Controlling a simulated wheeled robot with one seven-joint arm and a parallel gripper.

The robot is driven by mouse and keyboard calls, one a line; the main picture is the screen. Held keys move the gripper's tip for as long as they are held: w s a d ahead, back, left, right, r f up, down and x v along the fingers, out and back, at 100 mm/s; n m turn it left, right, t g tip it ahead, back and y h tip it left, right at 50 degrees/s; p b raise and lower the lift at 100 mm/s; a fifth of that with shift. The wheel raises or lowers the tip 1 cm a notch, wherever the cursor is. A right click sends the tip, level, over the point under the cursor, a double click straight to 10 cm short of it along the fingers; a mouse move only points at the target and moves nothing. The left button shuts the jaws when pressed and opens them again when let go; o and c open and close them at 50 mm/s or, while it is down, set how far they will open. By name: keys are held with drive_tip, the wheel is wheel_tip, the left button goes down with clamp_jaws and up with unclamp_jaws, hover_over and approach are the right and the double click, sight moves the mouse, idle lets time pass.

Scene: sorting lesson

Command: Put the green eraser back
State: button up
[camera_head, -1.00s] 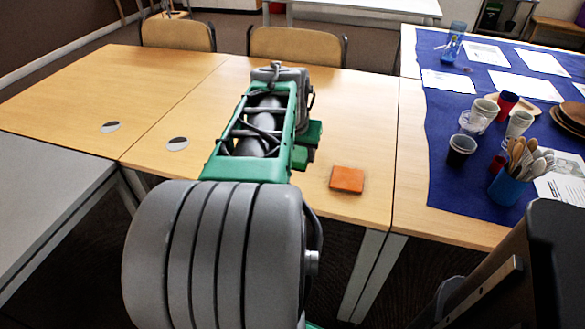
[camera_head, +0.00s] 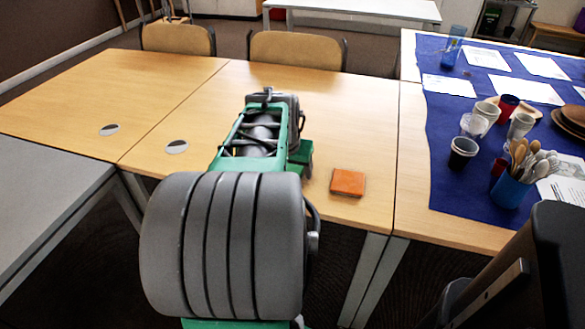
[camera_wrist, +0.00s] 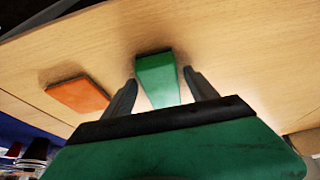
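The green eraser (camera_wrist: 158,80) lies on the wooden table in the wrist view, between the two fingers of my gripper (camera_wrist: 160,80). The fingers are apart, one on each side of it, and the gripper is open. I see slim gaps beside the eraser and cannot tell whether either fingertip touches it. In the head view I cannot make out the eraser, and my arm hides most of the gripper.
An orange block (camera_head: 347,182) lies on the table right of my arm; it also shows in the wrist view (camera_wrist: 78,94). A blue cloth (camera_head: 450,190) at right bears cups, papers and a blue holder (camera_head: 508,190) of wooden spoons. The left tabletop is mostly clear.

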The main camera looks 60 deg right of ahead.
drive_tip(key=shift+r, duration=0.5)
drive_tip(key=w+p+v, duration=0.1)
drive_tip(key=p+v, duration=0.2)
drive_tip(key=v, duration=0.8)
drive_tip(key=w+a+f+n+t+y, duration=0.1)
drive_tip(key=w+a+f+n, duration=0.25)
drive_tip(key=w+a, duration=0.4)
drive_tip(key=w+a+f+n+t+y, duration=0.15)
drive_tip(key=w+a+n, duration=0.35)
drive_tip(key=a, duration=0.6)
drive_tip(key=a+f+n+y, duration=0.1)
drive_tip(key=a+f+n, duration=0.3)
drive_tip(key=a, duration=0.6)
drive_tip(key=a+f+n+y, duration=0.1)
drive_tip(key=a+f+n, duration=0.25)
drive_tip(key=a, duration=0.55)
wheel_tip(320, 180, up, 22)
drive_tip(key=p, duration=1.8)
drive_tip(key=shift+w+f+p, duration=0.2)
drive_tip(key=shift+w+p, duration=0.2)
drive_tip(key=shift+w, duration=0.05)
